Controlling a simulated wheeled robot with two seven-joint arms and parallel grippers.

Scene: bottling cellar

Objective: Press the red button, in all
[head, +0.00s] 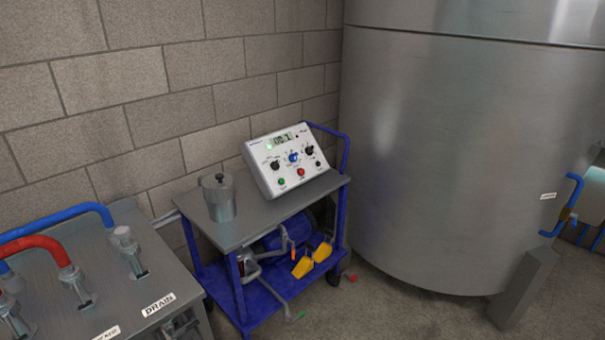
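The red button (301,172) is a small round knob low on the sloped front of a white control box (268,172). The box stands on the grey top of a blue cart (267,218) against the block wall. A green button (281,181) sits to the left of the red one. Black knobs and a blue knob (293,157) are above them. A small display (283,138) at the top shows digits too small to read surely, with a green light beside it. Neither of my grippers shows in the head view.
A lidded metal pot (218,197) stands on the cart, left of the box. A blue pump (283,236) and yellow pieces lie on its lower shelf. A metal bench (112,279) with red and blue hoses is front left. A large steel tank (450,150) fills the right.

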